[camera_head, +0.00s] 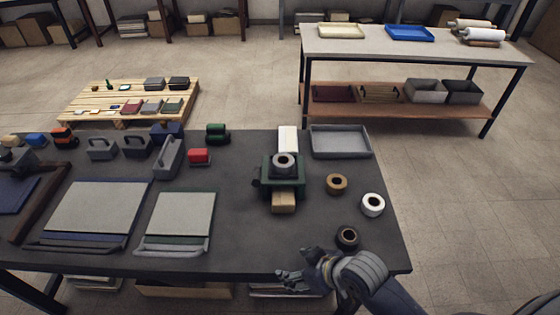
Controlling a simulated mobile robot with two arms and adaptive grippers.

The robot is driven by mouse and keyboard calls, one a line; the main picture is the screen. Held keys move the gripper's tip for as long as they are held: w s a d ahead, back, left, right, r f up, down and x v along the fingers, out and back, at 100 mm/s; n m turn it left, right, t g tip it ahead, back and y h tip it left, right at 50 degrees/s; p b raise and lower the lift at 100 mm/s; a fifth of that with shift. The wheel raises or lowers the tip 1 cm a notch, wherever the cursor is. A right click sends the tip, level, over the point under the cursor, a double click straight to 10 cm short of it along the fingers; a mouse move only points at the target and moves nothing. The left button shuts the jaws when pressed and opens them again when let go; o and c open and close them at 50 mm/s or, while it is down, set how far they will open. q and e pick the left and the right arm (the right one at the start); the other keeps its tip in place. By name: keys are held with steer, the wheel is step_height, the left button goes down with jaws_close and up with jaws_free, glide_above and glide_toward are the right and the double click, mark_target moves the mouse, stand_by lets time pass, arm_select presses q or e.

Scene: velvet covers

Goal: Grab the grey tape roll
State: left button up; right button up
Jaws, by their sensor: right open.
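A grey roll with a dark hole (284,160), which looks like the grey tape roll, sits on top of a dark green block-like device (270,186) on the dark table (240,250). Three other rolls lie on the table to its right: a brown one (337,184), a white one (373,204) and a dark one (347,237). My right gripper (294,266) is open and empty at the table's front edge, below and left of the dark roll. It is well apart from the grey roll. My left gripper is not in view.
A grey tray (340,142) and a white upright block (288,138) stand behind the device. A small tan block (284,202) is at its front. Grey boards (180,220) lie to the left. The tabletop between them and the device is clear.

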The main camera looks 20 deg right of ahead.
mark_target(285, 161)
steer(key=shift+n+t+y, duration=0.5)
steer(key=shift+y, duration=0.2)
steer(key=w, duration=0.1)
steer(key=w+r, duration=0.1)
steer(key=w, duration=0.2)
steer(key=shift+a+r, duration=0.25)
steer(key=shift+a, duration=0.1)
steer(key=shift+n+t+y, duration=0.3)
steer(key=shift+t+y, duration=0.4)
steer(key=w+r, duration=0.1)
steer(key=w, duration=0.1)
steer(key=w+d+r, duration=0.1)
steer(key=w, duration=0.1)
steer(key=w+d, duration=0.1)
steer(key=w, duration=0.1)
steer(key=shift+w+r, duration=0.35)
steer(key=shift+r, duration=0.05)
steer(key=w+d+r+m+t, duration=0.1)
steer(key=w+d+r+t, duration=0.2)
steer(key=w+d+r, duration=0.55)
steer(key=w+f, duration=0.1)
steer(key=w+a+f+b, duration=0.1)
steer(key=w, duration=0.1)
steer(key=w+f+b, duration=0.1)
steer(key=w, duration=0.1)
steer(key=shift+w+a, duration=0.15)
steer(key=shift+w, duration=0.05)
steer(key=b+x, duration=0.2)
steer(key=x, duration=0.4)
steer(key=shift+s, duration=0.15)
